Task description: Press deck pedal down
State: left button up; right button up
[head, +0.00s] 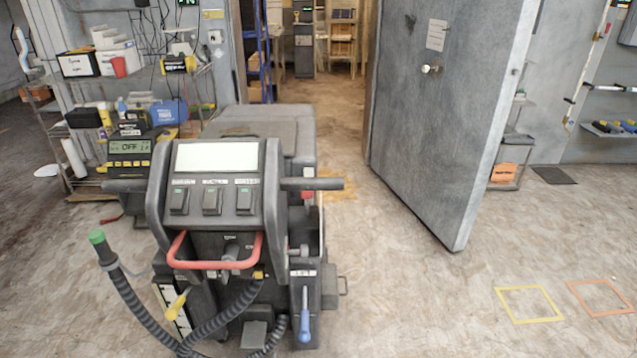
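A dark grey floor-cleaning machine (215,215) stands in front of me with its control panel facing me. A small grey pedal-like block (256,336) shows low at its rear, between black hoses; I cannot tell for sure that it is the deck pedal or how far down it is. A blue-handled lever (304,326) hangs to its right under a small label that seems to read LIFT. A yellow-handled lever (178,304) sticks out at the lower left. A red bar (215,266) crosses below the panel. Neither of my grippers is in view.
A grey door (440,120) stands open behind the machine, beside a doorway. Loaded shelves (130,120) stand at the left. A black hose with a green end (97,238) rises at the machine's left. The floor at the right is clear, with yellow (529,304) and orange (603,297) outlines.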

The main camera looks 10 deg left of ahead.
aim_at(253, 333)
jog(key=k+u, duration=0.1)
jog(key=u, duration=0.85)
